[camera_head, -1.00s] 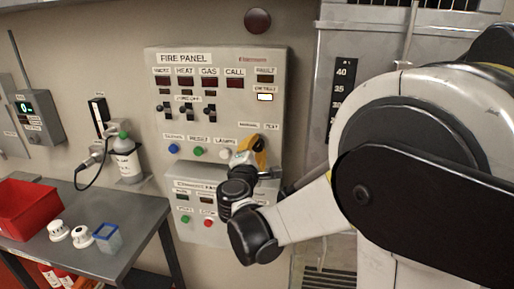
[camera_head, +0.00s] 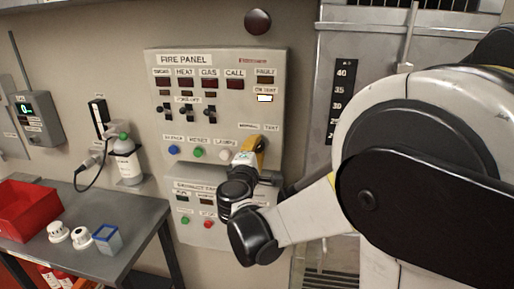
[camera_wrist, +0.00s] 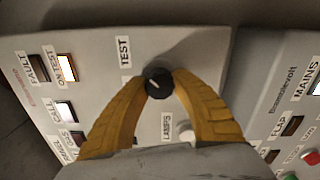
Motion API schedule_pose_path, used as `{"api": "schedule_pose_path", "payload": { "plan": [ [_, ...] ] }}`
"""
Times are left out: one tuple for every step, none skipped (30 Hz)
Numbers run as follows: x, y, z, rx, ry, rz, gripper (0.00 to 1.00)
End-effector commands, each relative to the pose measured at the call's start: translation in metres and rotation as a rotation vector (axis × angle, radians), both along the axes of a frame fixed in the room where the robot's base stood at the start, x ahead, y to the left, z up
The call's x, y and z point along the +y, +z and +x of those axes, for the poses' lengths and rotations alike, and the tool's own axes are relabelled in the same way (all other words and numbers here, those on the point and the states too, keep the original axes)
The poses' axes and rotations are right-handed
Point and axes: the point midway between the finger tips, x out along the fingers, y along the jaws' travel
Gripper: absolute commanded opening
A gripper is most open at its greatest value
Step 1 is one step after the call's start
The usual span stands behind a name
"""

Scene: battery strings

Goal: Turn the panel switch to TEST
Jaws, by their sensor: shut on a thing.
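The fire panel (camera_head: 228,120) hangs on the wall, with MANUAL and TEST labels above my gripper (camera_head: 261,147). The panel switch (camera_wrist: 158,86) is a small round black knob with a white mark in the wrist view. My gripper (camera_wrist: 161,76) is shut on it, one yellow finger on each side. The TEST label (camera_wrist: 124,52) is up and left of the knob in that view. The exact direction of the white mark is hard to tell. In the head view my gripper hides the switch. The ON TEST lamp (camera_head: 264,98) is lit.
A second panel (camera_head: 190,228) with red and green buttons sits just below. The LAMPS button (camera_wrist: 185,132) is close to one finger in the wrist view. A steel table (camera_head: 140,222) with a red bin (camera_head: 28,212) stands at the left.

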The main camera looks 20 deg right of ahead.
Motion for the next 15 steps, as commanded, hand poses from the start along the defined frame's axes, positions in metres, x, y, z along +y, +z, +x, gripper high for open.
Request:
{"api": "schedule_pose_path", "payload": {
  "plan": [
    [0.0004, 0.0006, 0.0007, 0.0, 0.001, -0.001, 0.33],
    [0.0004, 0.0006, 0.0007, 0.0, 0.001, -0.001, 0.42],
    [0.0004, 0.0005, 0.0007, 0.0, 0.001, -0.001, 0.54],
    [0.0004, 0.0005, 0.0007, 0.0, 0.001, -0.001, 0.54],
    [0.0003, 0.0004, 0.0006, 0.0, 0.001, -0.001, 0.54],
    [0.0003, 0.0004, 0.0004, 0.0, 0.001, -0.001, 0.54],
    [0.0003, 0.0003, 0.0004, 0.0, 0.001, -0.001, 0.54],
    [0.0003, 0.0003, 0.0004, 0.0, 0.001, -0.001, 0.54],
    [0.0003, 0.0003, 0.0004, 0.0, 0.001, -0.001, 0.54],
    [0.0002, 0.0002, 0.0004, 0.0, 0.001, -0.001, 0.54],
    [0.0002, 0.0002, 0.0003, 0.0, 0.001, -0.001, 0.54],
    [0.0006, 0.0002, -0.0002, 0.0, 0.001, -0.001, 0.54],
    [0.0013, 0.0002, -0.001, 0.0, 0.001, -0.001, 0.54],
    [0.0025, 0.0003, -0.0023, 0.0, 0.001, -0.001, 0.54],
    [0.0048, 0.0003, -0.0051, 0.0, 0.002, -0.001, 0.54]
  ]
}}
